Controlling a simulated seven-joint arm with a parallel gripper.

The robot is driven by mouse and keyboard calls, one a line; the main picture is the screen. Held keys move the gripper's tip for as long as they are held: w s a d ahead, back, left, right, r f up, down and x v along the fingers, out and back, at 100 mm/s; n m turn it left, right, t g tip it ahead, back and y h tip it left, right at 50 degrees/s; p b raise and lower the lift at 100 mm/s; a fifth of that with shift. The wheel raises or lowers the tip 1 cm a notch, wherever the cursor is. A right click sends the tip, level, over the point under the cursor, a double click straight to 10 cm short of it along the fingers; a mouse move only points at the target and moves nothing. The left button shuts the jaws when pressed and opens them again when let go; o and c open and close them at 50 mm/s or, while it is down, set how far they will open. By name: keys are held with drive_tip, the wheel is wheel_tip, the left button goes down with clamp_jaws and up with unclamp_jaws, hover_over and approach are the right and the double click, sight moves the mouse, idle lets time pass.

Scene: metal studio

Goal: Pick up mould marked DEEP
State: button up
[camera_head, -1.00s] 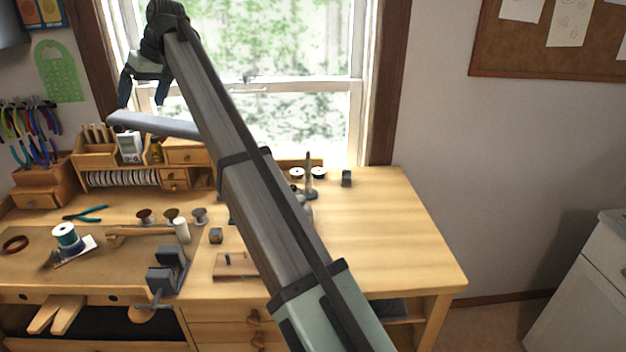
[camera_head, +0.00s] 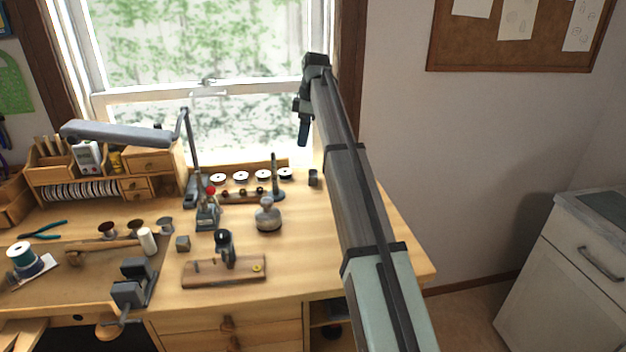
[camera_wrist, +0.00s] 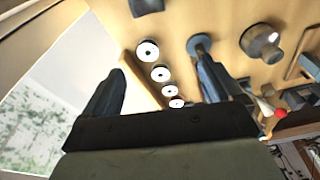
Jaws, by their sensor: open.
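No marking that reads DEEP is legible in any view, so I cannot tell which thing is that mould. Several round pieces with white tops and dark centres (camera_head: 240,177) stand in a row at the back of the bench; they also show between and beyond my fingers in the wrist view (camera_wrist: 161,74). A small dark block (camera_head: 313,178) stands at the right end of the row. My gripper (camera_head: 303,132) is raised above the back right of the bench, in front of the window. In the wrist view my gripper (camera_wrist: 162,66) is open, with nothing between its fingers.
An upright post (camera_head: 275,178) stands near the row. A grey knobbed weight (camera_head: 268,217), a small grey cube (camera_head: 183,243) and a wooden board with a black fixture (camera_head: 225,270) lie nearer the front. A lamp arm (camera_head: 118,133) crosses the left. The bench's right side looks clear.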

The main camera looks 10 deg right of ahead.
drive_tip(key=d+f, duration=0.2)
drive_tip(key=d, duration=0.3)
hover_over(314, 172)
drive_tip(key=s, duration=0.3)
drive_tip(key=shift+n, duration=0.3)
drive_tip(key=f, duration=0.8)
drive_tip(key=shift+w+a, duration=0.1)
drive_tip(key=shift+w, duration=0.1)
drive_tip(key=shift+w+a+f, duration=0.1)
drive_tip(key=shift+w+f, duration=0.15)
drive_tip(key=shift+f, duration=1.1)
drive_tip(key=shift+w+f, duration=0.2)
drive_tip(key=shift+f, duration=1.1)
drive_tip(key=c, duration=1.4)
drive_tip(key=shift+c, duration=0.2)
